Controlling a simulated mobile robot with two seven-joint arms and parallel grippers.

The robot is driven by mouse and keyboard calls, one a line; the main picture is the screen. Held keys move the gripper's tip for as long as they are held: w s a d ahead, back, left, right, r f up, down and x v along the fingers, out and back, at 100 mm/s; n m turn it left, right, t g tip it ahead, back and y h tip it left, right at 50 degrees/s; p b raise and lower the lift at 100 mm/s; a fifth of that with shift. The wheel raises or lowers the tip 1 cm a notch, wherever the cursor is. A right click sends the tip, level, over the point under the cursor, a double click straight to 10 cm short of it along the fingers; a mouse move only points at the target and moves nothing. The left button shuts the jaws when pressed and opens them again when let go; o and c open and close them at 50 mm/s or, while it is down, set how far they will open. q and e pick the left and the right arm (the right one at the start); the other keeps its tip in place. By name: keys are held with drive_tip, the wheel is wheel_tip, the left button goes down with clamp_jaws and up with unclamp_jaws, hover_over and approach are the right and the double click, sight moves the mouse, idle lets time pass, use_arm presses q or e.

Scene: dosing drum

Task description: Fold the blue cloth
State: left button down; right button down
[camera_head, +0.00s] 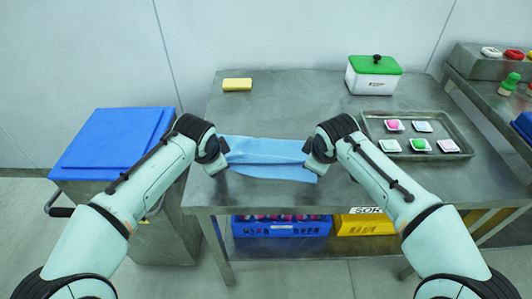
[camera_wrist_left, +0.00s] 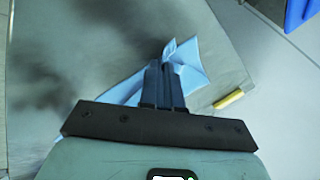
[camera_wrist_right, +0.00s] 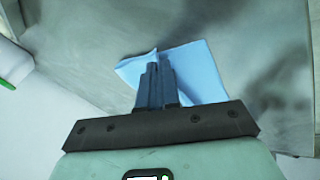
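The blue cloth (camera_head: 265,158) lies on the steel table in the head view, stretched between my two grippers, with creases running across it. My left gripper (camera_head: 222,168) is at its left end and my right gripper (camera_head: 314,168) is at its right end. In the left wrist view the fingers (camera_wrist_left: 165,72) are together, with cloth (camera_wrist_left: 190,62) bunched up at their tips. In the right wrist view the fingers (camera_wrist_right: 157,68) are also together, with a raised corner of cloth (camera_wrist_right: 200,70) at their tips. The pinched edges are partly hidden by the fingers.
A yellow block (camera_head: 237,84) lies at the table's back left. A white box with a green lid (camera_head: 374,76) and a tray (camera_head: 440,128) with several small coloured items stand at the right. A blue-lidded bin (camera_head: 115,140) stands left of the table. The table's back middle is clear.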

use_arm(q)
drive_tip(key=c, duration=1)
unclamp_jaws()
drive_tip(key=shift+a, duration=0.3)
use_arm(e)
drive_tip(key=c, duration=1)
unclamp_jaws()
drive_tip(key=shift+d, duration=0.25)
use_arm(q)
drive_tip(key=shift+d, duration=0.15)
use_arm(e)
drive_tip(key=shift+a, duration=0.1)
use_arm(q)
drive_tip(key=shift+d, duration=0.1)
use_arm(e)
drive_tip(key=shift+a, duration=0.1)
